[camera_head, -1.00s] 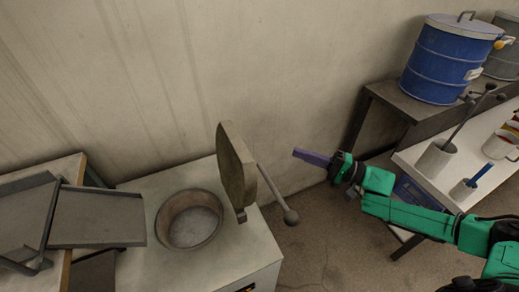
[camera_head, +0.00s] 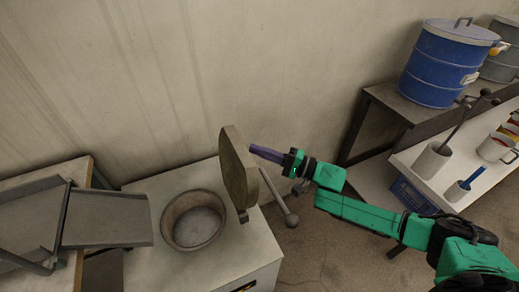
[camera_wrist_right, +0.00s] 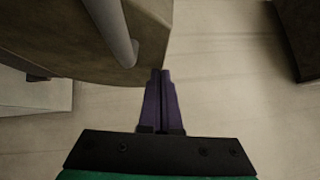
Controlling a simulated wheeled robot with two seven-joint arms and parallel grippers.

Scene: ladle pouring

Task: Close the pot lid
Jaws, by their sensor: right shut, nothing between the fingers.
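The pot (camera_head: 193,220) is a round metal vessel set into the white cabinet top and is open. Its lid (camera_head: 237,170) stands upright on edge at the pot's right side. My left gripper is out of view.
Grey metal trays (camera_head: 105,220) lie on a table left of the pot. A blue drum (camera_head: 440,65) stands on a dark rack at the back right. A white table (camera_head: 455,160) at right holds cups and tools. The floor between is free.

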